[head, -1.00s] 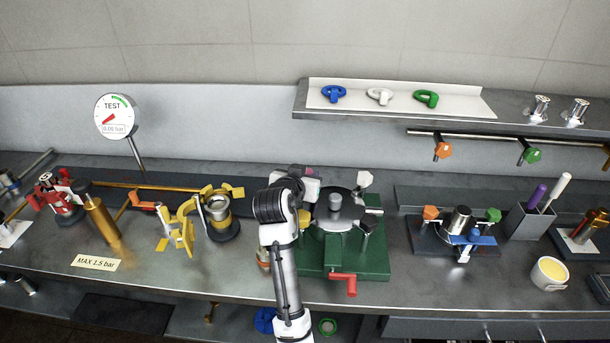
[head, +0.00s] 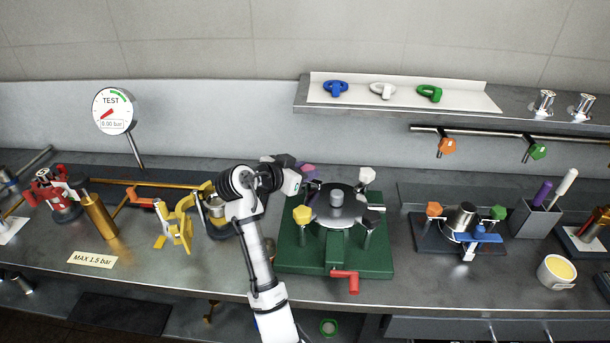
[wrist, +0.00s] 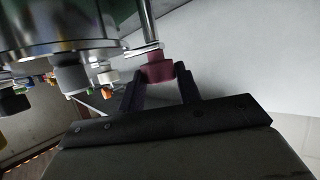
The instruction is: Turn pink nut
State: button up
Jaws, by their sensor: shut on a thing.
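The pink nut (head: 309,170) sits at the back left of the round steel lid (head: 347,205) on the green stand (head: 292,258). In the wrist view the pink nut (wrist: 157,71) looks dark pink, on a bolt below a metal washer. My gripper (head: 303,186) reaches it from the left, and in the wrist view my gripper (wrist: 160,85) has its two dark fingers on either side of the nut, shut on it. My wrist hides part of the nut in the head view.
Other nuts around the lid are yellow (head: 302,214), white (head: 367,174) and black (head: 374,211). A red handle (head: 345,280) sticks out at the stand's front. A yellow clamp (head: 178,222) stands left of my arm, and a shelf (head: 400,101) hangs above.

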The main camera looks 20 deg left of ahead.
jog(key=shift+w+a+m+g+h+b, duration=0.15)
jog(key=shift+m+g+h+b, duration=0.5)
jog(key=shift+m+h, duration=0.4)
jog(key=shift+a+m+g+h+b, duration=0.1)
jog(key=shift+m+g+h+b, duration=0.5)
jog(key=shift+m+h, duration=0.45)
jog(key=shift+g, duration=0.25)
jog(key=o, duration=1)
jog(key=shift+c, duration=0.2)
jog(key=b+v, duration=0.3)
jog(key=v, duration=1)
jog(key=shift+s+a+b, duration=0.3)
